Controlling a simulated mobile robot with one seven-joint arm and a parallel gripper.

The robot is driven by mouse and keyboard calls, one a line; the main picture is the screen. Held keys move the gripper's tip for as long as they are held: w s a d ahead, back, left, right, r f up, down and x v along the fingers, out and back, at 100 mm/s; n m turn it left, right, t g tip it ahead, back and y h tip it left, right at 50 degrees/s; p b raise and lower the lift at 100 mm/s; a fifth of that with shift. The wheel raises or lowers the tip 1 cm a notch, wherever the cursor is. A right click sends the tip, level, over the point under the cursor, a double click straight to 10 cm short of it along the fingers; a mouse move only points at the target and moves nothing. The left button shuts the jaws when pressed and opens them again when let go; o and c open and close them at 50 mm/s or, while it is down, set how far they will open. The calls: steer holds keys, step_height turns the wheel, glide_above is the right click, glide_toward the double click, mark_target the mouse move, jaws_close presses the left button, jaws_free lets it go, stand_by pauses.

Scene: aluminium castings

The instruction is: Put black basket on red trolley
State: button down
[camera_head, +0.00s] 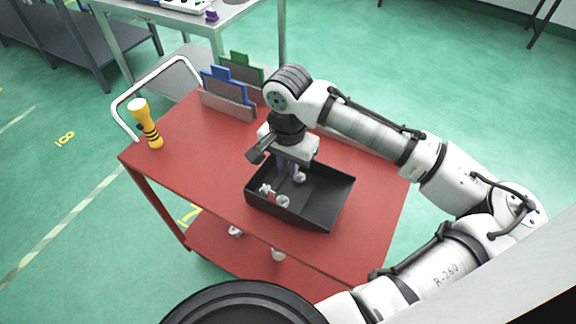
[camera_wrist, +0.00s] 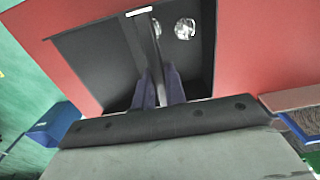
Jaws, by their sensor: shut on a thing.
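The black basket (camera_head: 318,205) is an open dark tray at the middle of the red trolley's top (camera_head: 190,140). It seems to rest on that top; a small gap beneath cannot be ruled out. My gripper (camera_head: 291,174) points down into the basket near its back side and is shut on it. In the wrist view the purple fingers (camera_wrist: 158,92) reach into the basket (camera_wrist: 85,60), close together; the exact place of contact is partly hidden. Small silvery castings (camera_head: 283,201) lie inside the basket, and one also shows in the wrist view (camera_wrist: 185,28).
Red surface is free left of the basket. A grey table (camera_head: 220,24) stands behind.

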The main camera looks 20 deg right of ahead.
steer(key=shift+f, duration=0.25)
steer(key=shift+f, duration=0.15)
steer(key=c, duration=1.5)
jaws_free()
steer(key=shift+o, duration=0.2)
step_height(320, 180, up, 12)
steer(key=b, duration=0.1)
steer(key=shift+r+b, duration=0.2)
steer(key=shift+b, duration=0.1)
